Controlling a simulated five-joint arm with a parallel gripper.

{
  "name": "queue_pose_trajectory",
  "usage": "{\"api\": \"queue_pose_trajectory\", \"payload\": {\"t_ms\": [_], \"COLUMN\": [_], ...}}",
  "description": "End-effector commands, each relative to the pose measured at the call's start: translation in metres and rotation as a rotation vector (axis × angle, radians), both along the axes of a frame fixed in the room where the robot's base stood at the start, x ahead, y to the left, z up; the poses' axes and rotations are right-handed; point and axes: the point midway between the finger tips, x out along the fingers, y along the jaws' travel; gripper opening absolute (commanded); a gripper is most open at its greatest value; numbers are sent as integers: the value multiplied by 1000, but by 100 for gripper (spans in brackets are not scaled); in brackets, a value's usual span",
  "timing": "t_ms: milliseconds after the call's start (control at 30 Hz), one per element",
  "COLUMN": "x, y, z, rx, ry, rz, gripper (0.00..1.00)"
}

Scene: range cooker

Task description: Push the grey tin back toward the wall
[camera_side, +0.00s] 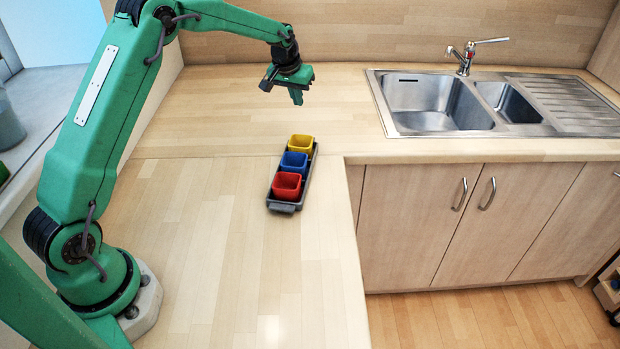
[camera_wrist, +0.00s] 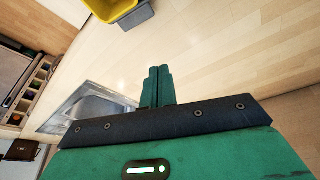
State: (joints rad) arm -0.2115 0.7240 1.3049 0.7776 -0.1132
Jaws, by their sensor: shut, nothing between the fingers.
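The one grey container on the worktop is a long narrow tray (camera_side: 288,207), which holds a yellow cup (camera_side: 301,144), a blue cup (camera_side: 294,162) and a red cup (camera_side: 287,186) in a row. I see no separate grey tin. In the wrist view, one end of the tray (camera_wrist: 138,18) and the yellow cup (camera_wrist: 112,6) are cut off by the top edge. My gripper (camera_side: 297,101) is above the worktop, behind the tray's yellow end and on the wall side, apart from it. In the wrist view, my gripper (camera_wrist: 159,69) has its fingers together with nothing between them.
The wooden worktop (camera_side: 220,100) is clear around the tray and back to the wall (camera_side: 390,35). The steel sink (camera_side: 425,105) and its tap (camera_side: 465,58) are to the right. The worktop's front edge runs close to the tray's right side, above cabinet doors.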

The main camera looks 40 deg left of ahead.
Motion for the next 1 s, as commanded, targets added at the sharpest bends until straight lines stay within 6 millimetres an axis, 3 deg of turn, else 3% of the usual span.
{"api": "queue_pose_trajectory", "payload": {"t_ms": [800, 900, 1000], "x": [28, 30, 24], "y": [9, 10, 8], "z": [-85, -94, -91], "rx": [2, 2, 2], "ry": [2, 3, 0], "rz": [-1, -1, -2], "gripper": [0, 0, 0]}}
